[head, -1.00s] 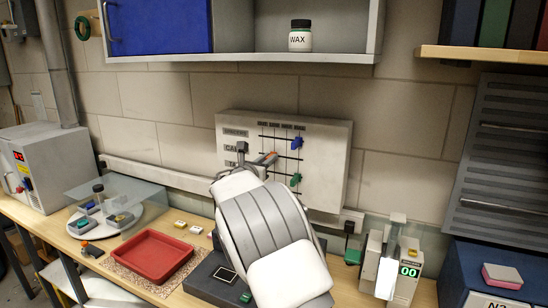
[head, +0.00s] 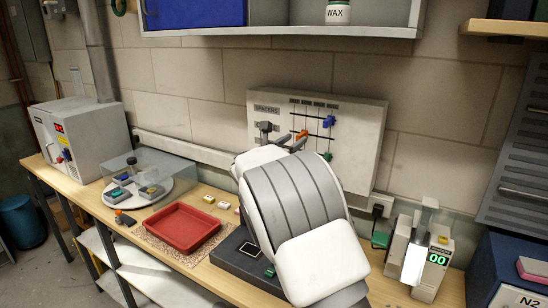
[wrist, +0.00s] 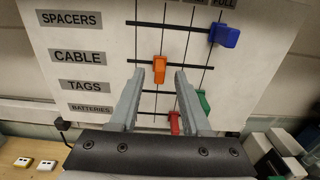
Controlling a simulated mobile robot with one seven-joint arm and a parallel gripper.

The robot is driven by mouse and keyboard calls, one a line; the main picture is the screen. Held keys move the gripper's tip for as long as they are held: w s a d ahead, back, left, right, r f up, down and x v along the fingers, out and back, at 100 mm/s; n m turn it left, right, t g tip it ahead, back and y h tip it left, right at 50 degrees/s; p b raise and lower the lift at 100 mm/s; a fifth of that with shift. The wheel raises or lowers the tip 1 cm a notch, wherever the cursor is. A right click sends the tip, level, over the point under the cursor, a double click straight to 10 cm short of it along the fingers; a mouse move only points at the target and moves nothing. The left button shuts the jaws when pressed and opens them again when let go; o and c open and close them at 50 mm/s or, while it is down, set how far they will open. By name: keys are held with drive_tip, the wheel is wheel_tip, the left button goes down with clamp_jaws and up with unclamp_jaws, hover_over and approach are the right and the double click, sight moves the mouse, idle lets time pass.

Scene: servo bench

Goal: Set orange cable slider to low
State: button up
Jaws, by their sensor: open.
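The orange cable slider (wrist: 159,68) sits on the CABLE row of the white panel (wrist: 85,100), near the second vertical line from the left. It also shows in the head view (head: 302,134). My gripper (wrist: 160,74) is open, with one finger on each side of the orange slider in the wrist view. The column headings are mostly cut off in the wrist view; FULL is partly readable at the right.
On other rows are a blue slider (wrist: 225,35) at upper right, a green slider (wrist: 204,103) partly behind my right finger, and a red slider (wrist: 174,123) low between the fingers. A red tray (head: 183,228) and a green-lit display (head: 437,258) stand on the bench.

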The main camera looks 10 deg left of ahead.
drive_tip(key=b+v, duration=0.2)
drive_tip(key=v, duration=1.1)
drive_tip(key=shift+s, duration=0.3)
drive_tip(key=shift+a, duration=0.15)
drive_tip(key=s+d+f+m+g, duration=0.1)
drive_tip(key=s+d+m+g, duration=0.5)
drive_tip(key=d, duration=0.6)
drive_tip(key=s+d+f+m+g, duration=0.1)
drive_tip(key=s+d+m+g, duration=0.2)
drive_tip(key=s+d+m, duration=0.65)
drive_tip(key=s+d+f+m+y, duration=0.1)
drive_tip(key=s+m+y, duration=0.1)
drive_tip(key=s+m, duration=0.3)
drive_tip(key=s+d+f+m+g+y, duration=0.1)
drive_tip(key=s+f+m+y, duration=0.1)
drive_tip(key=s+m, duration=0.3)
drive_tip(key=s+d+f+m+g+y, duration=0.1)
drive_tip(key=s+f+m+y, duration=0.1)
drive_tip(key=s+m, duration=0.4)
drive_tip(key=s, duration=0.4)
drive_tip(key=shift+d+f+y, duration=0.25)
drive_tip(key=shift+d+y, duration=0.1)
drive_tip(key=shift+y, duration=0.05)
